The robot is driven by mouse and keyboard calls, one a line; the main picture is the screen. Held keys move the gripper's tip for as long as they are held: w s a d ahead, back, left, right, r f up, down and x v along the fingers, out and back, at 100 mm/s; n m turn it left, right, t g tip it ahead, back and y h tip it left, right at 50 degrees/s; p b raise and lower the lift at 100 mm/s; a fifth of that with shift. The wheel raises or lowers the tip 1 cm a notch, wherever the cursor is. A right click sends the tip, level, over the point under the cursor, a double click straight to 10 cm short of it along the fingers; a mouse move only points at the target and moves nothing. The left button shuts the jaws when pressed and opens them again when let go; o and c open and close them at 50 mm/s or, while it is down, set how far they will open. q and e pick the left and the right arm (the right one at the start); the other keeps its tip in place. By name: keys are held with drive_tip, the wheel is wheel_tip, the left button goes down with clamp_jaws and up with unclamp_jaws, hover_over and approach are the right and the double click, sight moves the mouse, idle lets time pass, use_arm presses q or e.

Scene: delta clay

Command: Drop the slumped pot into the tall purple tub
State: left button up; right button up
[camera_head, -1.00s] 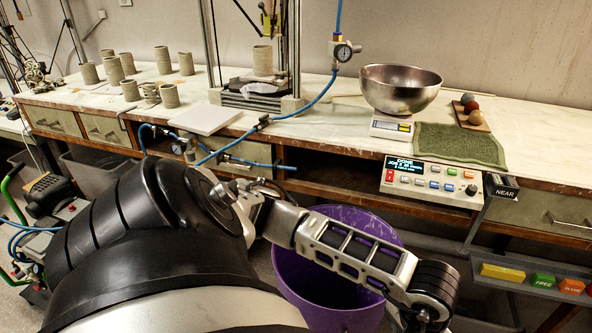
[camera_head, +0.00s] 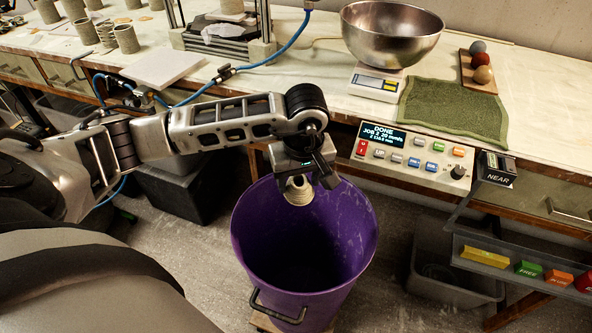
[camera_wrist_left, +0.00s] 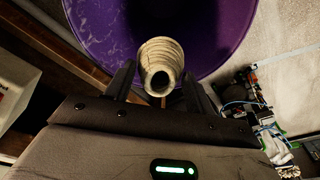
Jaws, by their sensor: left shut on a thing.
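The slumped pot (camera_head: 298,190) is a small, pale, ridged clay piece with a lopsided form. My left gripper (camera_head: 302,178) is shut on it and holds it over the mouth of the tall purple tub (camera_head: 252,243). In the left wrist view the pot (camera_wrist_left: 160,62) sits between the two dark fingers of the gripper (camera_wrist_left: 158,88), its round hole facing the camera. The tub's purple wall (camera_wrist_left: 225,25) shows behind it. My right gripper is not in view.
The bench edge with a control panel (camera_head: 413,157) lies just behind the tub. A steel bowl (camera_head: 391,35) on a scale, a green cloth (camera_head: 455,108) and several clay pots (camera_head: 126,39) stand on the bench. A grey bin (camera_head: 455,275) is right of the tub.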

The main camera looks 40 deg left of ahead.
sight(298, 195)
use_arm(q)
drive_tip(key=shift+w+a+n, duration=0.1)
drive_tip(key=shift+a+n, duration=0.1)
drive_tip(key=shift+n, duration=0.1)
drive_tip(key=shift+f+b, duration=1.85)
drive_tip(key=shift+f, duration=1)
drive_tip(key=o, duration=1.1)
drive_tip(key=r, duration=0.5)
drive_tip(key=s+d+r, duration=0.1)
drive_tip(key=r, duration=0.4)
drive_tip(key=d+r, duration=0.1)
drive_tip(key=r, duration=0.5)
drive_tip(key=shift+s, duration=0.2)
drive_tip(key=shift+f, duration=0.1)
